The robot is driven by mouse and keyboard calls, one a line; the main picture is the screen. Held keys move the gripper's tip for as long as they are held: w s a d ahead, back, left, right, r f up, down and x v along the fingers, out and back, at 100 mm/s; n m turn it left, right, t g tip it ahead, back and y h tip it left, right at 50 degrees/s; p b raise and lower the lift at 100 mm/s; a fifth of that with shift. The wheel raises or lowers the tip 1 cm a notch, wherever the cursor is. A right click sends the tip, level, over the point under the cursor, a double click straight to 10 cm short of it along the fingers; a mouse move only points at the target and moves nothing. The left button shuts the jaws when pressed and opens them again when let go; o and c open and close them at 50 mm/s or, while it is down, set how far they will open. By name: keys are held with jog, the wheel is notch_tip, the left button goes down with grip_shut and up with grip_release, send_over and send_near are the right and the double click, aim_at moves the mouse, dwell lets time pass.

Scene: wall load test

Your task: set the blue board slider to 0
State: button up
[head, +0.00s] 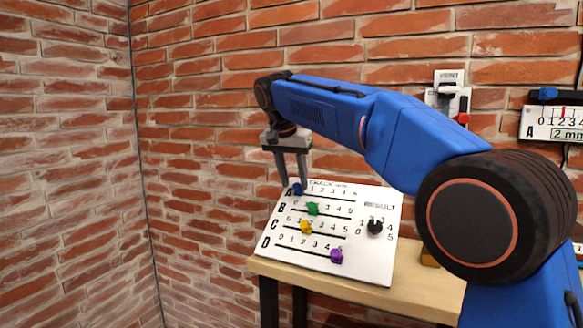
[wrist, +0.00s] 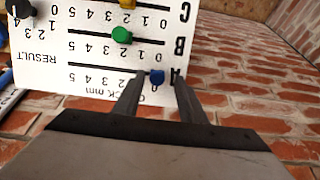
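The blue slider knob (head: 298,189) sits at the left end of track A on the white board (head: 375,262), at or close to the 0 mark. In the wrist view the blue knob (wrist: 156,76) shows beside the printed 0. My gripper (head: 295,181) is at that knob, pointing down at the board. In the wrist view the two fingers of my gripper (wrist: 163,78) stand apart, one on each side of the knob, with a gap visible. Whether a finger touches the knob is not clear.
Below on the board are a green knob (head: 313,209), a yellow knob (head: 306,228) and a purple knob (head: 336,256). A black result dial (head: 375,227) is at the right. The board rests on a wooden table (head: 410,295) by brick walls. A panel with a red part (head: 463,118) hangs behind.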

jog(key=v, duration=1.7)
jog(key=shift+r, duration=0.15)
